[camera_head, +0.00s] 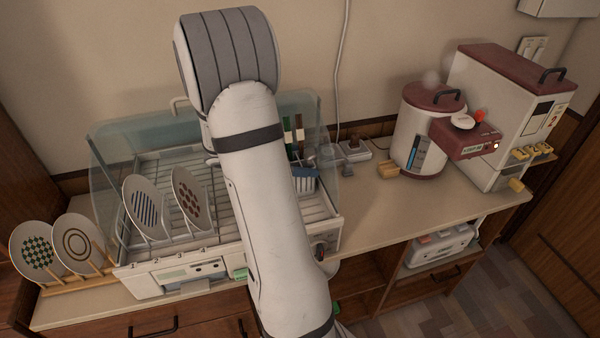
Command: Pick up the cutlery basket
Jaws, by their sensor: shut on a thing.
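What looks like the cutlery basket (306,184), blue and pale, shows at the right side of the dish dryer (325,222), just right of my arm. Its left part is hidden by the arm. Dark and green upright items (290,135) and small metallic shapes stand above and behind it; I cannot tell whether they are all in the basket. My arm rises through the middle of the view and bends at the top. My gripper is hidden behind it, so its contact with the basket cannot be seen.
Two patterned plates (146,208) stand in the dryer rack, with a clear cover (112,160) around it. Two more plates (77,243) stand in a wooden rack at left. A white and maroon machine (420,130) stands at right. The counter's right front (430,205) is clear.

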